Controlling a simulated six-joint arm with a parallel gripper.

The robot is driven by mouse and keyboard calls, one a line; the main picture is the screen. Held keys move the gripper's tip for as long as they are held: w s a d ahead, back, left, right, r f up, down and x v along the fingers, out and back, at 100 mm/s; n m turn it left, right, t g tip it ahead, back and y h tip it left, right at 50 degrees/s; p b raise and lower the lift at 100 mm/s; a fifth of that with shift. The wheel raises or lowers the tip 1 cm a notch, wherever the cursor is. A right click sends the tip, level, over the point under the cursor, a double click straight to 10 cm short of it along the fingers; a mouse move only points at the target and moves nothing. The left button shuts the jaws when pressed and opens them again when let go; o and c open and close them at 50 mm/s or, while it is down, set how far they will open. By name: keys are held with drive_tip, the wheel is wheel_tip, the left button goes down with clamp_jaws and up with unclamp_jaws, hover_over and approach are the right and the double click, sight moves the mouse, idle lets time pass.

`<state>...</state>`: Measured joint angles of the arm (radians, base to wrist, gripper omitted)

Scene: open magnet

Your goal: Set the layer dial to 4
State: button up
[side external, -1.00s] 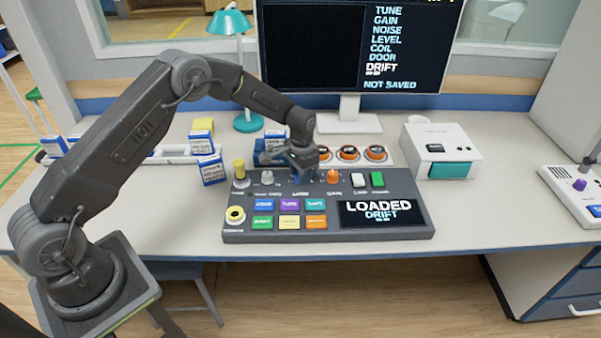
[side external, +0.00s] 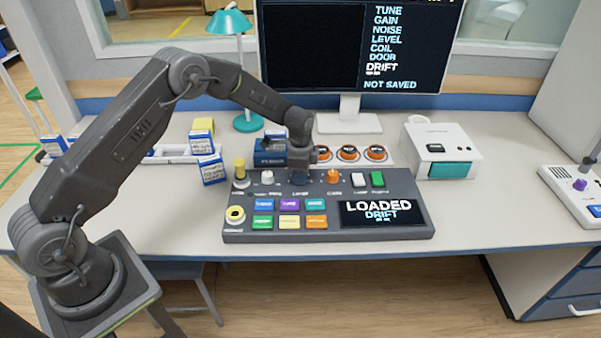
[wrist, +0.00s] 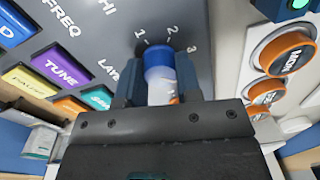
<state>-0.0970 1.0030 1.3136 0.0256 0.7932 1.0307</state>
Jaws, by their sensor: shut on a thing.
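The layer dial has a blue knob (wrist: 158,62) with a white section nearer the camera in the wrist view. It stands on the dark console (side external: 240,220), above the partly readable layer label. The marks 1, 2 and 3 show around its far side; a 4 is not visible, and I cannot tell which number it points at. My gripper (wrist: 157,80) is shut on the knob, one finger on each side. In the side view my gripper (side external: 300,176) is low over the console's back row, hiding most of the knob.
A white knob (side external: 267,178) and an orange gain knob (side external: 333,176) flank the dial. Coloured buttons (side external: 289,205) and a screen reading LOADED, DRIFT (side external: 382,213) lie in front. Orange-ringed knobs (side external: 348,153) and a blue box (side external: 269,155) stand close behind.

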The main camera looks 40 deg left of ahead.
drive_tip(key=shift+m, duration=0.4)
drive_tip(key=o, duration=0.9)
drive_tip(key=shift+r, duration=0.1)
drive_tip(key=r, duration=1.3)
drive_tip(key=shift+s+d+r, duration=0.1)
drive_tip(key=shift+s+r, duration=0.15)
drive_tip(key=shift+r, duration=0.05)
